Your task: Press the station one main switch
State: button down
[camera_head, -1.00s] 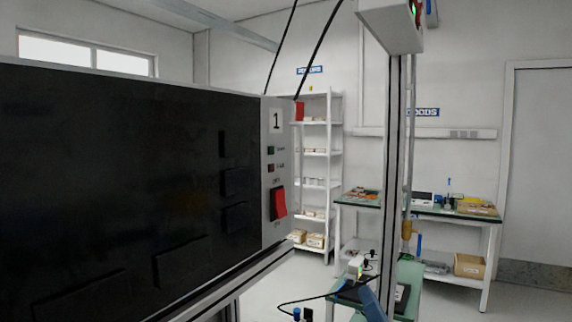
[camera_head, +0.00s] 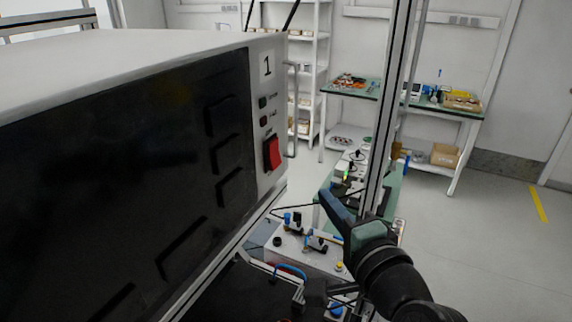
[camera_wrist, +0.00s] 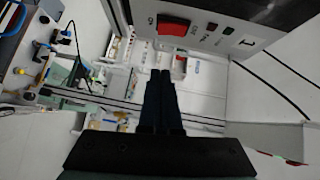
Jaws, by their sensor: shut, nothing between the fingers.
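The station one main switch is a red rocker (camera_head: 271,152) low on the light front panel (camera_head: 266,90) marked "1".
The black face (camera_head: 120,190) of the station cabinet fills the left. A vertical metal post (camera_head: 388,110) stands near my gripper. Below is a bench (camera_head: 300,258) with blue-topped fittings and cables. A shelf rack (camera_head: 305,90) and a green-topped worktable (camera_head: 445,110) stand behind.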

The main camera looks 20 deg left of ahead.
jog(key=p, duration=0.3)
send_near(280, 162)
jog(key=w, duration=0.4)
jog(key=a+p, duration=0.2)
jog(key=a, duration=0.1)
jog(key=shift+w+a+f+p, duration=0.15)
jog(key=shift+w+a+p, duration=0.05)
jog(key=shift+w+p, duration=0.2)
jog(key=shift+f, duration=0.15)
